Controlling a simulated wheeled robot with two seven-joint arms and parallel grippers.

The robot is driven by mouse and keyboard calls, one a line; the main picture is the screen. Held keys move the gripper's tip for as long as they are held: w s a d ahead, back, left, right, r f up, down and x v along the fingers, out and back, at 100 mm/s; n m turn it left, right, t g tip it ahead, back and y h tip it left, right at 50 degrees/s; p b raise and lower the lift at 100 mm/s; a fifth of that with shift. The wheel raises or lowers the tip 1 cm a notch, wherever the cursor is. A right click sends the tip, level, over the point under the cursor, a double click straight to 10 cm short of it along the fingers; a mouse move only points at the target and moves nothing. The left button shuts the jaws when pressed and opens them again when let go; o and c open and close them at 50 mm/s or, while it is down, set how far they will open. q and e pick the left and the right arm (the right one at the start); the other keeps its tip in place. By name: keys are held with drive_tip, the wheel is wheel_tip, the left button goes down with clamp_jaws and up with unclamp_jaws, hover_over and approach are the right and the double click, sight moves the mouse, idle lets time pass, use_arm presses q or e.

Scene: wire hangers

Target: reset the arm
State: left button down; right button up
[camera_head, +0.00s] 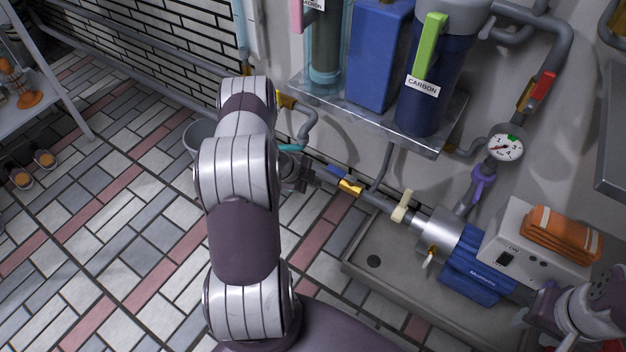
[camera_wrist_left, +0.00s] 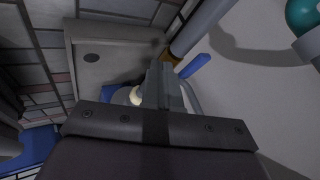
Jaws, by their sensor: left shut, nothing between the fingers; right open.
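My left arm rises through the middle of the head view. Its gripper (camera_head: 297,174) is at the far end, partly hidden behind the arm, beside the pipe with the blue and yellow valve handles. In the left wrist view the left gripper's fingers (camera_wrist_left: 163,85) are together with nothing between them, pointing over the grey tray. My right arm shows at the lower right corner of the head view. Its gripper (camera_head: 530,307) is open and empty, close to the pump box, and partly cut off or hard to make out.
Blue filter housings (camera_head: 431,85) stand on a metal wall shelf (camera_head: 400,123). Below are a gauge (camera_head: 505,145), a blue pump (camera_head: 468,268), a white box (camera_head: 505,244) with an orange cloth (camera_head: 562,236), and a grey tray (camera_head: 385,278).

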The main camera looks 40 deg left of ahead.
use_arm(q)
drive_tip(key=p+v, duration=0.4)
drive_tip(key=v, duration=0.4)
drive_tip(key=shift+w+a, duration=0.25)
drive_tip(key=shift+w, duration=0.15)
